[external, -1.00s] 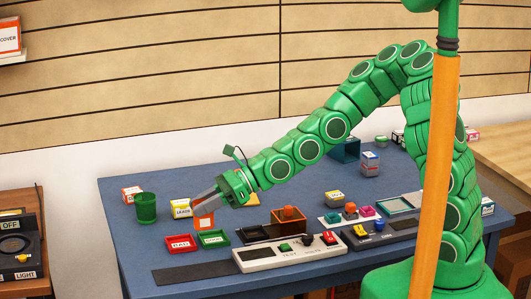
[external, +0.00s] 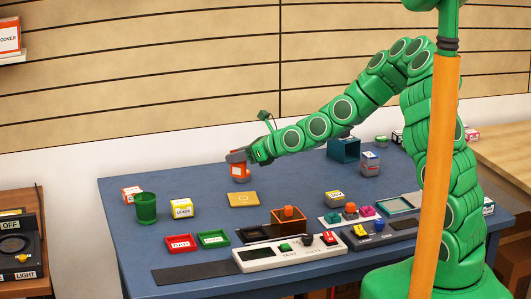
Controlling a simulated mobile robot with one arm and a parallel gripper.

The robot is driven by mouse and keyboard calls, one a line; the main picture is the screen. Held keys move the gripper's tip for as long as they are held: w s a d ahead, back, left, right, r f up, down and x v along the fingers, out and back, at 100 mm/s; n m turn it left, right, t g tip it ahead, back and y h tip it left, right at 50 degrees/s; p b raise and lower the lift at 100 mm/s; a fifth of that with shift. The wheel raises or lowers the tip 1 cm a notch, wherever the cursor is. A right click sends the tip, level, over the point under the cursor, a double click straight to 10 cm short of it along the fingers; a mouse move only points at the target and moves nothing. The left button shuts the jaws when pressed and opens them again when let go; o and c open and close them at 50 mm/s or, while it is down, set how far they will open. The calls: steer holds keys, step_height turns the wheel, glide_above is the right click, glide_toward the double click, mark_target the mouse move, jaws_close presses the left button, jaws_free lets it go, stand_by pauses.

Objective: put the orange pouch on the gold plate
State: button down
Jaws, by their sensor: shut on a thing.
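The orange pouch (external: 240,172) has a white label and hangs upright in my gripper (external: 238,157). My gripper is shut on its upper part. The gold plate (external: 243,199) is a flat yellow square lying bare on the blue table. In the picture the pouch is just above the plate's far edge, with a strip of blue table showing between them. From this one angle I cannot tell whether the pouch is over the plate or behind it.
A yellow LEADS box (external: 181,208) and a green cup (external: 146,207) stand left of the plate. Red (external: 181,244) and green (external: 213,238) trays lie in front. A brown box with an orange block (external: 289,214) and a white button panel (external: 285,254) are to the front right.

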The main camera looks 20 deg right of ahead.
steer(key=w+d, duration=0.2)
glide_above(243, 198)
steer(key=shift+m+t, duration=0.3)
steer(key=shift+d+f, duration=0.1)
steer(key=shift+f, duration=3.85)
steer(key=shift+f, duration=0.1)
steer(key=c, duration=0.9)
jaws_free()
steer(key=shift+v, duration=1.7)
steer(key=shift+r+v, duration=0.15)
steer(key=shift+v, duration=2)
steer(key=shift+r+v, duration=0.15)
steer(key=shift+v, duration=2)
